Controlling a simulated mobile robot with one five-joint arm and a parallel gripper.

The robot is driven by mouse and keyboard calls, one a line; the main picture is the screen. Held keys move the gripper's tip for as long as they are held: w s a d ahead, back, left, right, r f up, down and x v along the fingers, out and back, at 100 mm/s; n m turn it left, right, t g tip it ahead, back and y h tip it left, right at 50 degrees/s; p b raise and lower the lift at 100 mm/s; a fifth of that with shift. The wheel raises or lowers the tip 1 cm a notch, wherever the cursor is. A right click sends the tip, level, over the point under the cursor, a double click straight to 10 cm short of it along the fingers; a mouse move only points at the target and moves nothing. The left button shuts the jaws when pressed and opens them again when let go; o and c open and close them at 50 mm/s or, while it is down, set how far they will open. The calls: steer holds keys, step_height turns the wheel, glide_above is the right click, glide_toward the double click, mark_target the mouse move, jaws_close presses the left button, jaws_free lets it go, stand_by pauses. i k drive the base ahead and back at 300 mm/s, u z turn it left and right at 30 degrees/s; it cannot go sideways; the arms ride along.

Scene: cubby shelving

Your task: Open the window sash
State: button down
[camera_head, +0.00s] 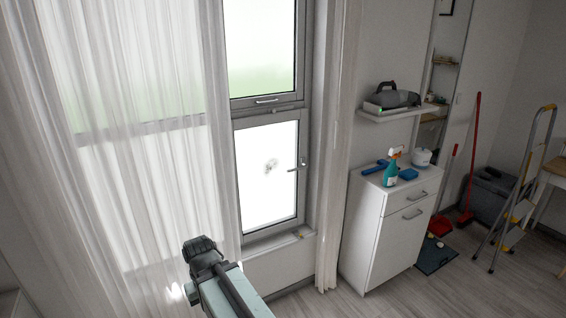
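The window has a lower sash (238,190) with a grey frame and bright glass. A lever handle (297,169) sticks out from its right side, roughly level. An upper sash (301,60) above it has a small handle (267,100) on its bottom rail. Both sashes look shut in the frame. The dark end of my arm, where my gripper (200,248) seems to be, is below and left of the lower sash, in front of the curtain and apart from both handles. Separate fingers cannot be made out, and nothing held is visible.
A sheer curtain (150,140) covers the window's left part; another curtain (335,150) hangs right of the sash. A white cabinet (375,240) with a spray bottle (391,168) stands to the right under a small shelf (400,113). A stepladder (520,190) stands far right. Floor in front of the cabinet is clear.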

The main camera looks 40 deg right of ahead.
mark_target(301, 116)
steer(key=i, duration=0.85)
steer(key=z, duration=0.05)
